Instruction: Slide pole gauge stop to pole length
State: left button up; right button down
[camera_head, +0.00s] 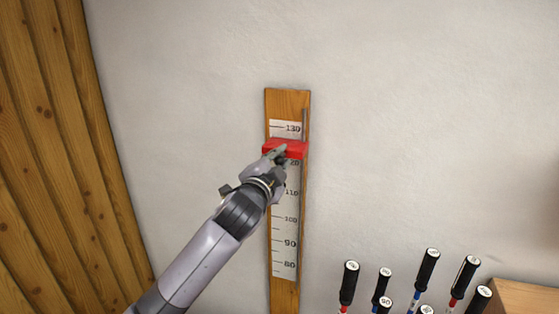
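The pole gauge (287,103) is an upright wooden board on the white wall. It bears a white scale strip (285,235) with marks from 80 up to 130 and a thin metal rail (304,124) along its right side. The red stop (293,150) sits across the board between the 120 and 130 marks, just above the 120 figure. My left gripper (279,155) reaches up from the lower left, with its fingers at the front of the stop. Whether the fingers are closed around it I cannot tell. My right gripper is out of view.
Several poles with black grips (427,266) and labelled tops stand at the lower right. A wooden box or bench edge (524,296) shows in the right corner. Wood planking (45,150) covers the left side. The wall around the gauge is bare.

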pick_arm(q)
grip_shut()
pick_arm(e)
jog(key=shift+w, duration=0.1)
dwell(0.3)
